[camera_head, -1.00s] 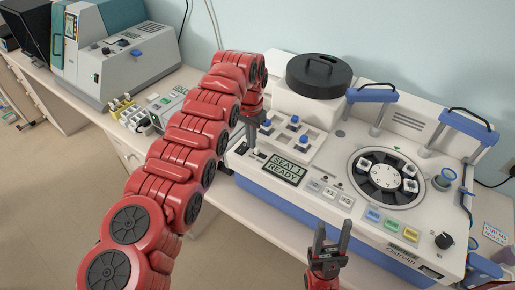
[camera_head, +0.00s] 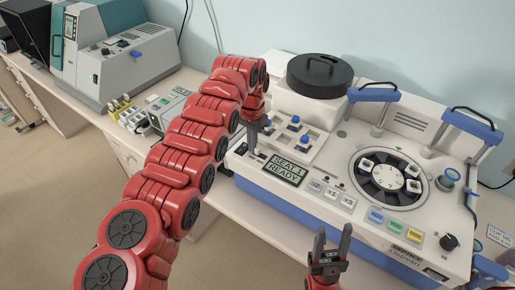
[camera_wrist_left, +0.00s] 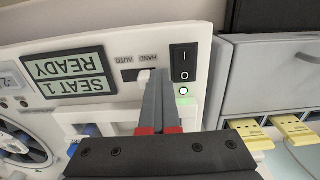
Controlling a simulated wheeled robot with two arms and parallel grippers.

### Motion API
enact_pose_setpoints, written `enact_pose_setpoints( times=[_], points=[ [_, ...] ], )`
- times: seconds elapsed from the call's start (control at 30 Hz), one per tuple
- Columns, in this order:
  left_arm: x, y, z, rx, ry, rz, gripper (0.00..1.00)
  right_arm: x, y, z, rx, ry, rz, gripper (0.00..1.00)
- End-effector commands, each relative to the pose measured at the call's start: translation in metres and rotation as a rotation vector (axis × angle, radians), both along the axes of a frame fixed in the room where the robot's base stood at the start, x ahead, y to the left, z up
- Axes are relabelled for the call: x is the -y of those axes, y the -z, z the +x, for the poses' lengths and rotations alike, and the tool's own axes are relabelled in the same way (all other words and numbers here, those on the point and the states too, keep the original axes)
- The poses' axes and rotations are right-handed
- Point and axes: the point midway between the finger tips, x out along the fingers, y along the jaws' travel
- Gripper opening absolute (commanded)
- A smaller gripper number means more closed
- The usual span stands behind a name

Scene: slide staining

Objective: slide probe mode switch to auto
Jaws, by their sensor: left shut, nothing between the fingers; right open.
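The probe mode switch (camera_wrist_left: 131,75) shows in the left wrist view as a small dark slot with a pale slider, under upside-down HAND and AUTO labels. The slider (camera_wrist_left: 144,76) is at the HAND end, and the dark part of the slot lies on the AUTO side. My left gripper (camera_wrist_left: 157,74) is shut and empty, its fingertips right beside the slider on the HAND side; I cannot tell if they touch. In the head view the left gripper (camera_head: 252,146) points down at the machine's front left corner. My right gripper (camera_head: 333,230) is open and empty before the machine's front.
A display (camera_head: 286,169) reading SEAT 1 READY is beside the switch. A black rocker switch (camera_wrist_left: 183,65) lies on its other side. A rack with blue-topped pegs (camera_head: 293,135), a carousel (camera_head: 384,178) and a black-lidded pot (camera_head: 319,75) are on the machine. Yellow-tabbed items (camera_head: 126,112) stand left.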

Motion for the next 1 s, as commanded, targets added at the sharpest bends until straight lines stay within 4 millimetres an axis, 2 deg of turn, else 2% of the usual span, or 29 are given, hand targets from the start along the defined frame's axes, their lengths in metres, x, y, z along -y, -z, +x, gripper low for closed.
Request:
enact_pose_setpoints(
  times=[0.73, 1.0],
  points=[
    [0.010, -0.001, -0.007, 0.000, 0.002, 0.000, 0.00, 0.000, 0.012, 0.000, 0.000, 0.000, 0.000, 0.50],
    [0.009, -0.019, -0.006, 0.002, 0.002, 0.000, 0.00, 0.000, 0.005, 0.000, 0.000, 0.000, 0.000, 0.50]
  ],
)
